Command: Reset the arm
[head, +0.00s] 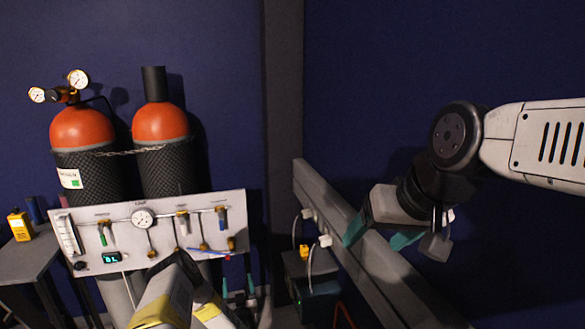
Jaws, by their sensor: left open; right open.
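My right gripper (378,238) is at the right of the head view, in front of a grey rail. Its teal fingertips are apart and nothing is between them. Its white arm link and black joint come in from the right edge. My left gripper (195,290) is low in the view, in front of the lower part of the white gauge panel. Pale and yellow parts and a dark part show there. It is open, the bottom edge cuts it off, and its fingertips are hard to make out. I see nothing held in it.
Two orange-topped gas cylinders (160,122) stand behind the white panel (62,262) with gauges and valves. A small table (25,258) with a yellow device (20,226) is at far left. The grey rail (330,206) runs diagonally under my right gripper. The upper middle is clear.

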